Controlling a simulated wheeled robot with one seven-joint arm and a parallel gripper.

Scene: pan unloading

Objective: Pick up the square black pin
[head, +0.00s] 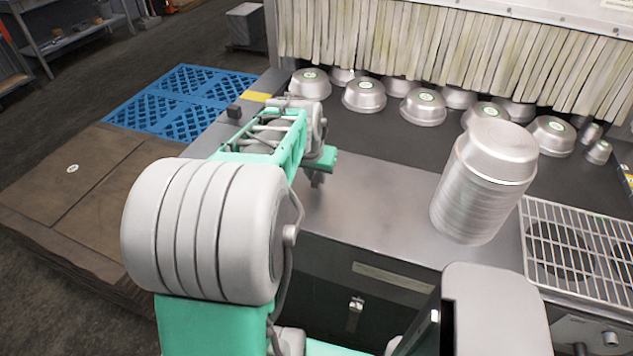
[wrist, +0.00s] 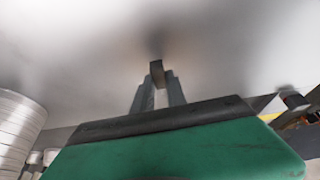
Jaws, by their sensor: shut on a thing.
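My gripper (head: 316,181) points down over the bare metal counter, left of the tall pan stack. In the wrist view my gripper (wrist: 157,84) is shut on a small dark square-ended piece, the square black pin (wrist: 156,69), which shows between the fingertips. The pin's far end is close to the metal surface; I cannot tell whether it touches. In the head view the pin is too small to make out at the fingertips.
A tall stack of metal pans (head: 470,200) stands right on the counter (head: 375,215). Several upturned pans sit along the strip curtain (head: 400,45). A small dark block (head: 234,111) is at the counter's left edge. A grate (head: 575,250) lies at right.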

